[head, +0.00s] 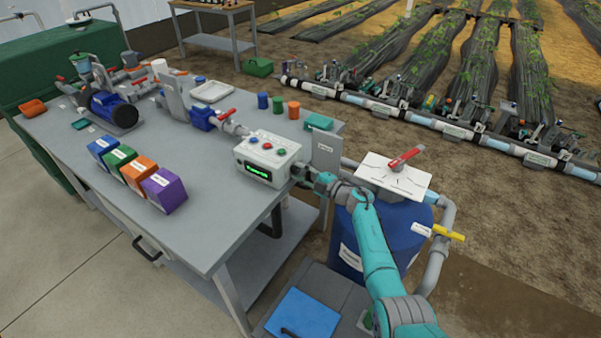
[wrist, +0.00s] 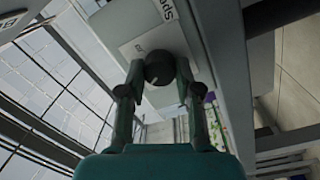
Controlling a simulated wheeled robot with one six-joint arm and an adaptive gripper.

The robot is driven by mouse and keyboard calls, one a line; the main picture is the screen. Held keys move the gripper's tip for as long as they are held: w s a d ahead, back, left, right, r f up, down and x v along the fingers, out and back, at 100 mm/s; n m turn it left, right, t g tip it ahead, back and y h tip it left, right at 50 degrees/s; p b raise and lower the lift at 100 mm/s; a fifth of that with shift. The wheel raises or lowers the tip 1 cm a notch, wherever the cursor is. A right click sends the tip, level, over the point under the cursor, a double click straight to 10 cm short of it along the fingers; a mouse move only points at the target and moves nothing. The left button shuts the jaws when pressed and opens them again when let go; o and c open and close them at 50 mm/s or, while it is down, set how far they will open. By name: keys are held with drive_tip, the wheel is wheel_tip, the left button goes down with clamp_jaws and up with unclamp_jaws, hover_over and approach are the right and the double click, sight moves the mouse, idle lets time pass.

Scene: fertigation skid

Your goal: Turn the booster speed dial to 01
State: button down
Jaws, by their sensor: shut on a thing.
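The booster speed dial (wrist: 159,67) is a dark round knob on a pale plate on the side of the grey control box (wrist: 211,35). A partly cut-off label beginning "Sp" (wrist: 166,9) lies beyond it. In the wrist view my gripper (wrist: 160,78) has one finger on each side of the dial and is shut on it. Small print beside the dial is too small to read. In the head view the control box (head: 252,172) has coloured buttons and a lit green display that I cannot read. My gripper (head: 306,178) is at its right side, hiding the dial.
A blue barrel (head: 350,240) with a white top and red-handled valve (head: 405,158) stands close to my arm. A yellow-handled valve (head: 448,233) is on its right. Coloured boxes (head: 163,190) and a blue pump (head: 112,110) stand on the bench (head: 215,225).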

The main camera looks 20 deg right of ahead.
drive_tip(key=n, duration=0.6)
drive_tip(key=shift+f+n+y, duration=0.15)
drive_tip(key=shift+n+y, duration=0.25)
idle(0.4)
drive_tip(key=c, duration=0.8)
unclamp_jaws()
drive_tip(key=v, duration=1.2)
